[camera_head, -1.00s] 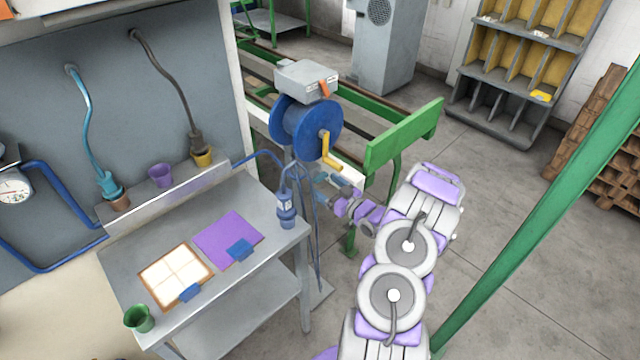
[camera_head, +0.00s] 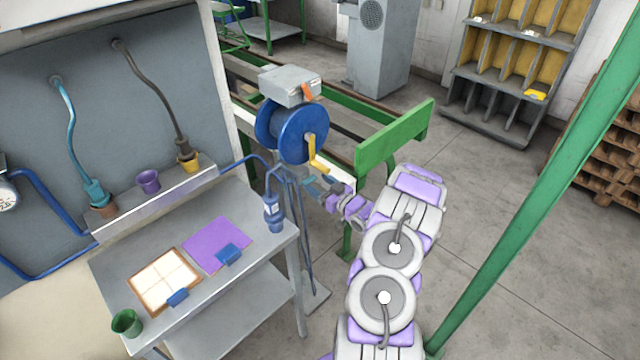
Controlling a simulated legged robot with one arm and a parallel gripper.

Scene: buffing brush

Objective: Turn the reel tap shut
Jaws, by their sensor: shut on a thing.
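The blue hose reel (camera_head: 278,131) stands on a grey post, with a yellow crank handle (camera_head: 316,154) on its near side. A grey box with an orange tag or lever (camera_head: 306,92) sits above it. My gripper (camera_head: 311,186) is just below the reel, beside the post, at the end of my white and purple arm. It is shut on a small part there, apparently the reel tap. The tap is too small and too covered by the fingers to tell its angle. A blue hose (camera_head: 250,160) runs from the wall side toward the post.
A steel bench (camera_head: 205,225) at left carries a blue bottle-like fitting (camera_head: 272,209), a purple sheet (camera_head: 205,240), a tiled board (camera_head: 160,281) and a green cup (camera_head: 127,322). A green rail frame (camera_head: 395,136) stands behind my arm. A green post (camera_head: 540,215) crosses at right.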

